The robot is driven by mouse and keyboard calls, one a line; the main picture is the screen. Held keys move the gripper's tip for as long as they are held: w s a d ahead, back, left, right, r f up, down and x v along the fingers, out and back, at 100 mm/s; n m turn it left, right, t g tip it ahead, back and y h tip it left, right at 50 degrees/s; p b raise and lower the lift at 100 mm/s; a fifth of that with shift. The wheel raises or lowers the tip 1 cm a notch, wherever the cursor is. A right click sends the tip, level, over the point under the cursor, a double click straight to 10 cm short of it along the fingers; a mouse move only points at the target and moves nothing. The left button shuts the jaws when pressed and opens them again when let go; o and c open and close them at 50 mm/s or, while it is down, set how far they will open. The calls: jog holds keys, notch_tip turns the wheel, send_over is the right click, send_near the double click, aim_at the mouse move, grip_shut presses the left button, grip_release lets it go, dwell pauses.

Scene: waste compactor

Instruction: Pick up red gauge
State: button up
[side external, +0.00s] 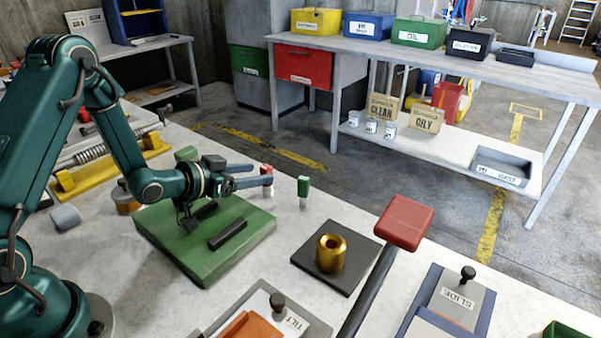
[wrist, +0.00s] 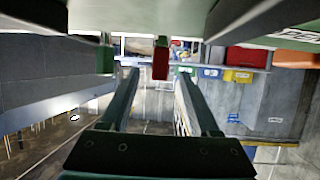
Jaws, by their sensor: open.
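The red gauge (side external: 267,170) is a small upright red piece with a pale lower part, on the light worktop just past the green block. It also shows in the wrist view (wrist: 160,62), where the picture is upside down. My gripper (side external: 262,174) is open and level, its two long fingers reaching toward the red gauge. In the wrist view my gripper (wrist: 157,72) has the red gauge lined up between its fingertips, with a gap on each side. I cannot tell whether it is between the tips or just beyond. Part of the gauge is hidden by a finger in the side view.
A similar green gauge (side external: 304,186) stands close to its right; it also shows in the wrist view (wrist: 105,60). A green block (side external: 250,243) with dark bars lies below my gripper. A brass cylinder (side external: 331,255) and a red-ended lever (side external: 404,222) stand nearer the front.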

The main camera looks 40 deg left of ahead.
jog(key=shift+x, duration=0.9)
grip_shut()
jog(key=shift+r, duration=0.1)
